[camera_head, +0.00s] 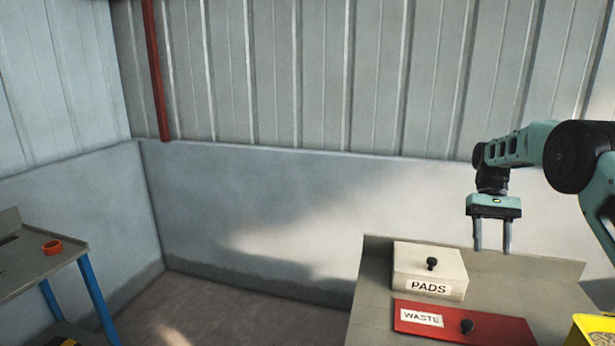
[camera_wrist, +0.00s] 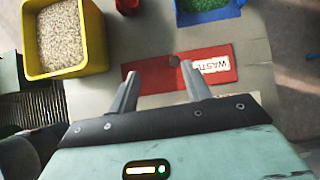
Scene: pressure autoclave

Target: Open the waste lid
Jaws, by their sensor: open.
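The red waste lid (camera_head: 447,333) lies flat on the grey bench, with a white WASTE label and a black knob (camera_head: 467,326) on its top. It also shows in the wrist view (camera_wrist: 225,78), upside down, with its knob (camera_wrist: 174,61) near the label. My gripper (camera_head: 493,249) is open and empty, pointing down above the bench, apart from the lid. In the wrist view the fingers of my gripper (camera_wrist: 160,78) spread in front of the lid, and the left finger covers part of it.
A white PADS box (camera_head: 408,262) with a black knob stands behind the waste lid. A yellow bin (camera_wrist: 92,35) of pale pellets and a blue bin (camera_wrist: 208,17) of green material are nearby.

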